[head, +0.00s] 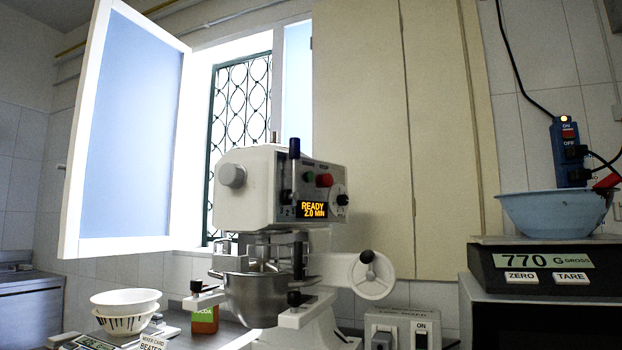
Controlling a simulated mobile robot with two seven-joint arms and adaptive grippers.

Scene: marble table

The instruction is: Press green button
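A white stand mixer (248,194) stands on the table in the middle of the head view. The small dark green button (308,177) is on the upper part of its front panel, just left of a red button (324,180). Below them an orange display (312,210) reads "READY 2.0 MIN". A dial (341,199) is at the panel's right, and a blue-topped lever (294,150) stands at its left edge. Neither of my grippers shows in the head view, and nothing covers the green button.
A steel bowl (252,298) hangs under the mixer head; a handwheel (371,275) juts out right. White bowls (126,300) and a cocoa container (205,320) stand left. A switch box (402,329) stands right. A scale (545,266) carries a blue bowl (552,213) at far right.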

